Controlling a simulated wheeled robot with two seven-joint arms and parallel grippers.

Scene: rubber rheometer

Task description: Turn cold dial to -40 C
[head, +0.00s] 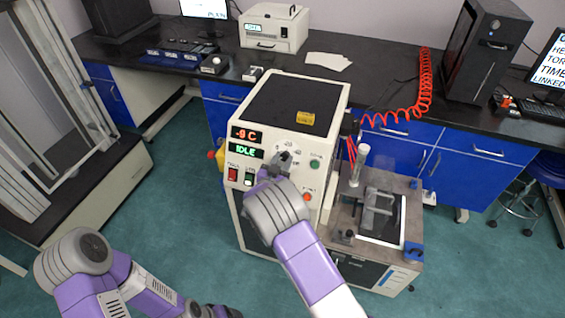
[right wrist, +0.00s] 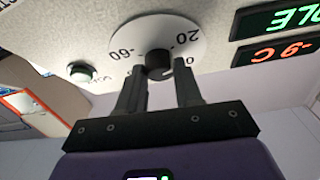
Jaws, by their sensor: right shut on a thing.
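The cold dial's black knob (right wrist: 158,64) sits on a round white scale plate (right wrist: 190,38) in the right wrist view; -60 and 20 are readable, and the pointer's exact setting is not clear. My right gripper (right wrist: 160,72) has its two fingers on either side of the knob, shut on it. In the head view the right gripper (head: 284,160) is at the front panel of the white cabinet (head: 275,135) and hides most of the dial. The red display (head: 245,134) reads -9 C and the green display (head: 246,151) reads IDLE. My left gripper does not show clearly; only its arm does.
A red rocker switch (head: 233,174), a green button (head: 315,164) and a red-orange button (head: 307,197) are close around the dial. A metal rig with a clear-topped plate (head: 378,220) stands right of the cabinet. A red coiled hose (head: 424,85) hangs behind it.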

